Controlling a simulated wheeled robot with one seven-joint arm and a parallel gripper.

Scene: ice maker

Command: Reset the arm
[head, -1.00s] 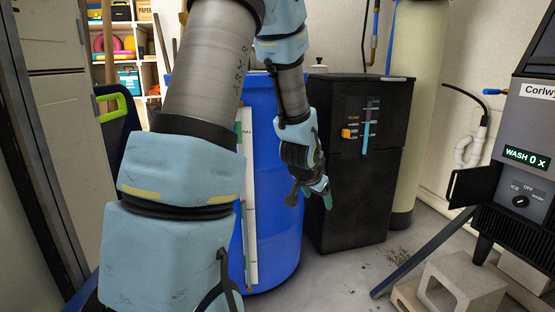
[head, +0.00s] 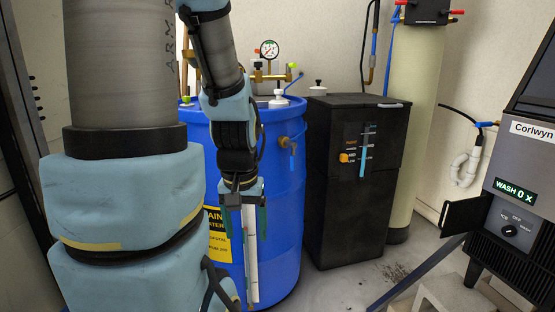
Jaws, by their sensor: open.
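My gripper (head: 243,230) hangs from my arm in the left half of the head view, pointing down in front of the blue barrel (head: 283,215). Its two fingers are apart, and nothing is seen held between them. A pale upright strip (head: 251,265) shows behind and below the fingers; I cannot tell whether it touches them.
A black cabinet (head: 345,200) with an orange and blue level gauge stands right of the barrel. A tall cream tank (head: 412,110) is behind it. A dark bar (head: 425,270) slants near concrete blocks (head: 450,293). A patch of floor (head: 345,288) is bare in front of the cabinet.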

